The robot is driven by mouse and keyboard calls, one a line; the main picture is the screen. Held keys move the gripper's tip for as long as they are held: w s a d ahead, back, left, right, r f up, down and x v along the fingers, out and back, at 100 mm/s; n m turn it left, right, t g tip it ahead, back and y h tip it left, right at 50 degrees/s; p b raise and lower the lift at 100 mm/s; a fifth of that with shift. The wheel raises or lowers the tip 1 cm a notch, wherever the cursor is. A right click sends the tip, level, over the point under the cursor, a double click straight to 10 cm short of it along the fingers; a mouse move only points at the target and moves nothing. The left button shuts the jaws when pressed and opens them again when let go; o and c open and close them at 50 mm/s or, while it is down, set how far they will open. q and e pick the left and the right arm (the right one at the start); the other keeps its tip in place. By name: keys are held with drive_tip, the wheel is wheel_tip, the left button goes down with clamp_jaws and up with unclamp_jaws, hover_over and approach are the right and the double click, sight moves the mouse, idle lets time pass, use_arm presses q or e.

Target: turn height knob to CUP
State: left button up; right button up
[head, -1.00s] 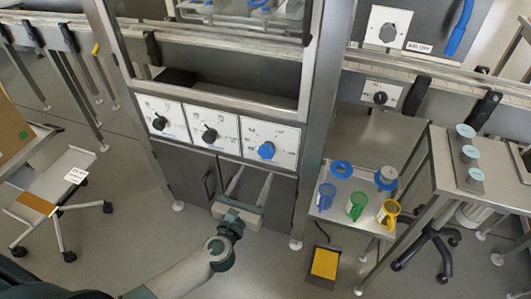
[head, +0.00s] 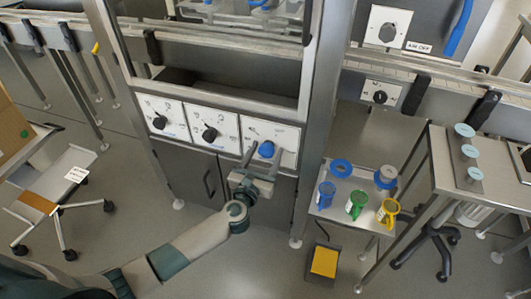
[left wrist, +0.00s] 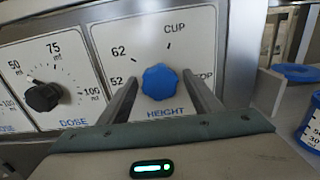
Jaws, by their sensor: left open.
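The blue height knob (head: 266,149) is on the right-hand white panel of the machine front. In the left wrist view the knob (left wrist: 160,81) shows above the word HEIGHT, with marks 52, 62, CUP and a partly hidden one ending in "TOP" around it. CUP (left wrist: 174,28) is at the upper right of the knob. I cannot tell where the knob points. My left gripper (head: 263,161) is open, its fingers on the left and right of the knob. Whether they touch it is not clear. In the left wrist view the gripper (left wrist: 163,93) frames the knob. My right gripper is not in view.
A black dose knob (left wrist: 42,96) is on the panel to the left, with another black knob (head: 159,122) further left. A side table (head: 345,207) holds blue, green and yellow cups. A yellow-topped pedal (head: 324,262) is on the floor.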

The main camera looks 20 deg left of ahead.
use_arm(q)
drive_tip(key=shift+c, duration=0.2)
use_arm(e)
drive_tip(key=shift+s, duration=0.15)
use_arm(q)
drive_tip(key=c, duration=1)
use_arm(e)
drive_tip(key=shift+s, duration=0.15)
